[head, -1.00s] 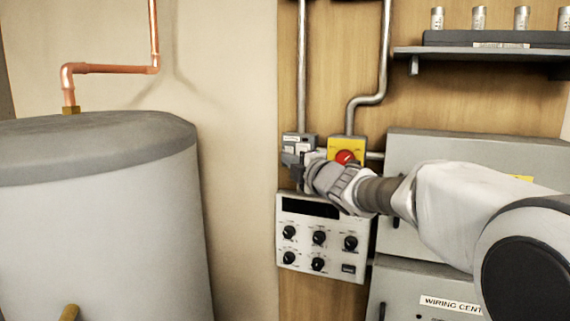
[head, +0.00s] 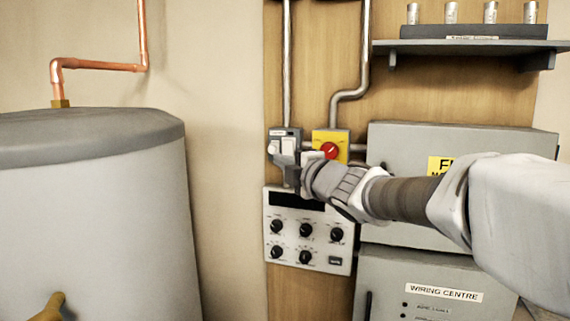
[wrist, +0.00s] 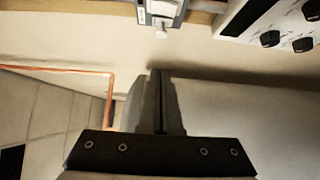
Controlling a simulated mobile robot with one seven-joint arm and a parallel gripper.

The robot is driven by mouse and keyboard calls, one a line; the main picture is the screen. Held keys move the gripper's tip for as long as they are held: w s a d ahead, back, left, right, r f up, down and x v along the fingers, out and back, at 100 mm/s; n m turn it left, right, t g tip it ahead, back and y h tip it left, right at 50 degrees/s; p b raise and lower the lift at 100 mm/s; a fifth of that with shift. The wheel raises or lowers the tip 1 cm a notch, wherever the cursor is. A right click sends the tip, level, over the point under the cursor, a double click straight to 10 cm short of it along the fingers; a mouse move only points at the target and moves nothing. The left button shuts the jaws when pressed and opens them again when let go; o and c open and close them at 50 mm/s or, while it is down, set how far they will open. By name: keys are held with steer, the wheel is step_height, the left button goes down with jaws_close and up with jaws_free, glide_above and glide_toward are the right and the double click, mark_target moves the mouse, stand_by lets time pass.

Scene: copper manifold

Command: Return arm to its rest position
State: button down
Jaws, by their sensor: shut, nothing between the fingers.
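My gripper (head: 292,176) is at the end of my arm, which reaches in from the right in the head view. It is in front of the wooden board, just below a small grey switch box (head: 285,146). In the wrist view my gripper (wrist: 160,75) has its two fingers together with nothing between them. The fingertips point toward the pale wall, apart from the switch box (wrist: 163,10) at the top of that view. My wrist covers part of the board behind it.
A yellow isolator with a red knob (head: 330,150) is close to my wrist. A knobbed control panel (head: 308,232) lies below. Grey cabinets (head: 400,140) stand behind my forearm, under a shelf (head: 470,47). A grey tank (head: 95,230) with copper pipe (head: 100,67) is at left.

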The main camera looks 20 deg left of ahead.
steer(key=s+d+f+m+t+h, duration=0.1)
steer(key=s+d+f+m+h, duration=0.15)
steer(key=d+m+h, duration=0.85)
steer(key=s+d+f+m+t+h, duration=0.15)
steer(key=d+f+m, duration=0.3)
steer(key=d, duration=1.45)
steer(key=s+d+f+m+g, duration=0.2)
steer(key=s+d+f+m, duration=0.2)
steer(key=s, duration=0.3)
steer(key=s+d+f+m+g+h, duration=0.1)
steer(key=s+d+f+m+g, duration=0.2)
steer(key=s+f, duration=0.3)
steer(key=s+d+f+m+g+h, duration=0.1)
steer(key=s+d+f+m, duration=0.3)
steer(key=s, duration=0.6)
steer(key=shift+s+d+f+m+g, duration=0.15)
steer(key=shift+d+f+m+g, duration=0.2)
steer(key=shift+f+m+g, duration=0.6)
steer(key=shift+r, duration=0.3)
